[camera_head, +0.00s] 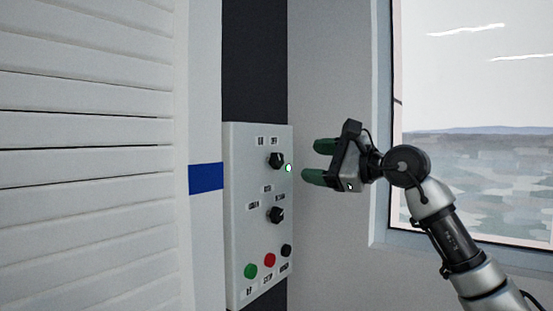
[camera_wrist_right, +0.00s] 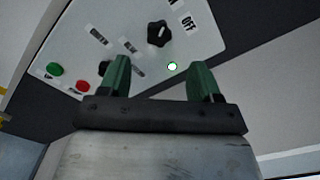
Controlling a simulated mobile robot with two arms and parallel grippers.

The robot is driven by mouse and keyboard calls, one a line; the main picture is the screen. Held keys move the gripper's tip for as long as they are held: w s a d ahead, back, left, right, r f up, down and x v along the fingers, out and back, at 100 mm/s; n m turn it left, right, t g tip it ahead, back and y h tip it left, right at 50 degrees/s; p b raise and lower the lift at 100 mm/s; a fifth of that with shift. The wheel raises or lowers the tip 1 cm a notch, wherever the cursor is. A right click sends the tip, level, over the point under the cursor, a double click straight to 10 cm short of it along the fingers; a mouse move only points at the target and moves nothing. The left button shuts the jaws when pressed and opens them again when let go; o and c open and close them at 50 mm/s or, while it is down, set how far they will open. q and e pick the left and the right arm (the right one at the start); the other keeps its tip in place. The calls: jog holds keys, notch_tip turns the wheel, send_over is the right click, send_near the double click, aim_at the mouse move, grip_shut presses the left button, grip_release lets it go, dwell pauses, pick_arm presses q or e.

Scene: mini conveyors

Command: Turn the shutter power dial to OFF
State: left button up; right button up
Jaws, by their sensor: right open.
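The control panel (camera_head: 240,230) is a light grey box on a dark strip beside the shutter. Its upper black dial (camera_head: 276,160) is the shutter power dial; in the right wrist view this dial (camera_wrist_right: 158,34) sits near an OFF label (camera_wrist_right: 188,23). A small lit green lamp (camera_head: 289,168) is at the panel's right edge. My right gripper (camera_head: 312,162) is open and empty, to the right of the upper dial and apart from it. In the right wrist view its two green fingers (camera_wrist_right: 160,82) point toward the panel. My left gripper is not in view.
A second black dial (camera_head: 275,214) sits lower on the panel. Below it are a green button (camera_head: 250,271), a red button (camera_head: 270,260) and a black knob (camera_head: 286,250). A slatted white shutter (camera_head: 85,150) fills the left; a window (camera_head: 475,120) is at right.

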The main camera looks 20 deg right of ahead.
aim_at(279, 160)
jog(key=p+x, duration=0.2)
jog(key=x, duration=0.7)
jog(key=shift+a+p, duration=0.15)
jog(key=shift+p, duration=0.15)
jog(key=shift+w+a, duration=0.25)
jog(key=shift+w, duration=0.05)
jog(key=c, duration=0.9)
